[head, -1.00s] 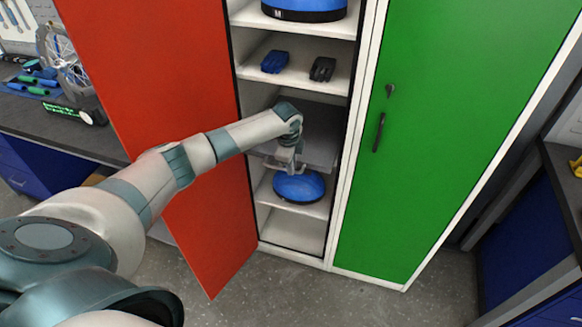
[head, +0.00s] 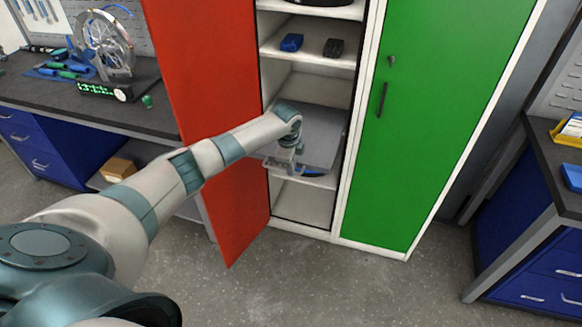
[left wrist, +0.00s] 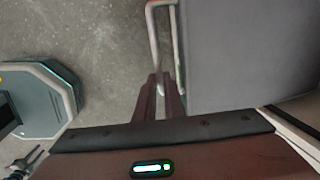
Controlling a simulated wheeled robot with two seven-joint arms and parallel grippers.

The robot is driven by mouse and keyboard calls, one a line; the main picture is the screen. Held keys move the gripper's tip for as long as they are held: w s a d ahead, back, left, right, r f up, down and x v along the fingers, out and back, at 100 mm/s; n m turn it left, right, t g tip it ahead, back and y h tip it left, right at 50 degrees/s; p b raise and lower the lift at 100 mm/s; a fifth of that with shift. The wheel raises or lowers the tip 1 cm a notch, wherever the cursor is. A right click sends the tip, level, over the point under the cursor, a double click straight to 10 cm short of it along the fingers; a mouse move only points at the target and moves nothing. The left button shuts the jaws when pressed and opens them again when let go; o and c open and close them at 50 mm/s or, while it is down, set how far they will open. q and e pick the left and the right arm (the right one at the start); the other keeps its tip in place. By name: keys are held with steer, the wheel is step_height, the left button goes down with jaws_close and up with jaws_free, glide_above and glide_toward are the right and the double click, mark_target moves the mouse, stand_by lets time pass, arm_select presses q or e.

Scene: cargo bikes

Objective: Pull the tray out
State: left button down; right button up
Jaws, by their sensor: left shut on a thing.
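The grey tray (head: 322,138) is in the open left section of the cabinet, at a middle level, and sticks out past the shelf fronts. My left gripper (head: 284,166) is at its front edge. In the left wrist view, the tray (left wrist: 245,50) fills the upper right, with a thin metal handle (left wrist: 153,35) along its edge. The fingers of my left gripper (left wrist: 167,90) are shut on the end of this handle. The inside of the tray looks empty; its far part is hidden by the frame edge. My right gripper is not in view.
The red door (head: 205,100) stands open left of the tray, close beside my left arm. The green door (head: 430,120) is shut. A workbench (head: 60,100) stands left. The floor in front is clear.

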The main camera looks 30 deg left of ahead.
arm_select(q)
steer(key=shift+w, duration=0.1)
steer(key=c, duration=1.8)
jaws_free()
steer(key=shift+c, duration=0.2)
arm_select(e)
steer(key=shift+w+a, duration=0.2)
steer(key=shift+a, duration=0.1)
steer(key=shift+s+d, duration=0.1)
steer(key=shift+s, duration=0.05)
